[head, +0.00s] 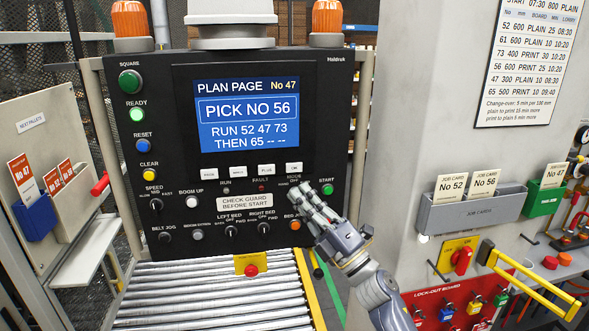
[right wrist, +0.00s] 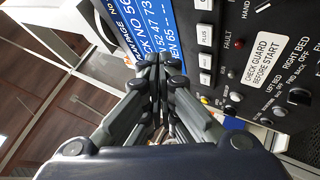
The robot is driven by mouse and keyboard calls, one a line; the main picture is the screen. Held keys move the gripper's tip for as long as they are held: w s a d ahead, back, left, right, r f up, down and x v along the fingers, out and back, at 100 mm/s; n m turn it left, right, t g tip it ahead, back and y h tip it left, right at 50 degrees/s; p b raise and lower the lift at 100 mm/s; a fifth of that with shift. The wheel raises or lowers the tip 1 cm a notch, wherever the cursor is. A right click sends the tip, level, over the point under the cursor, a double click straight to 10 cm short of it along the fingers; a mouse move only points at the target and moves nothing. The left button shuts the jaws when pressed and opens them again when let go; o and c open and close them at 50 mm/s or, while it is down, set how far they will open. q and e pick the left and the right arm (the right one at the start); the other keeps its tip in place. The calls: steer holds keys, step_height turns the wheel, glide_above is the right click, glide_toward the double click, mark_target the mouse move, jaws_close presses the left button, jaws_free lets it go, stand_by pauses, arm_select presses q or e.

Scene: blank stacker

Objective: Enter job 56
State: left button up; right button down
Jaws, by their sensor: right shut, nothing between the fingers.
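The black control panel (head: 345,100) carries a blue screen (head: 248,113) reading "PLAN PAGE No 47", "PICK NO 56", "RUN 52 47 73", "THEN 65 -- --". Below it is a row of small white keys with tiny labels, including the PLUS key (head: 266,170) and the rightmost key (head: 294,168). My right gripper (head: 306,194) is shut and empty, its fingertips in front of the panel's lower right, just below the rightmost key. It covers part of the mode control. In the right wrist view the closed fingertips (right wrist: 160,66) appear beside the screen and keys; contact cannot be told. My left gripper is not in view.
The green START button (head: 327,189) is just right of my fingertips; an orange-red button (head: 295,224) is below. Cards No 52 and No 56 (head: 484,183) stand in a grey holder (head: 470,211). A roller conveyor (head: 200,300) runs below the panel. A yellow handle (head: 530,280) juts out at right.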

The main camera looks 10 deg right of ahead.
mark_target(294, 168)
steer(key=shift+w+b, duration=2.55)
steer(key=shift+w, duration=1.85)
steer(key=shift+w+b, duration=0.4)
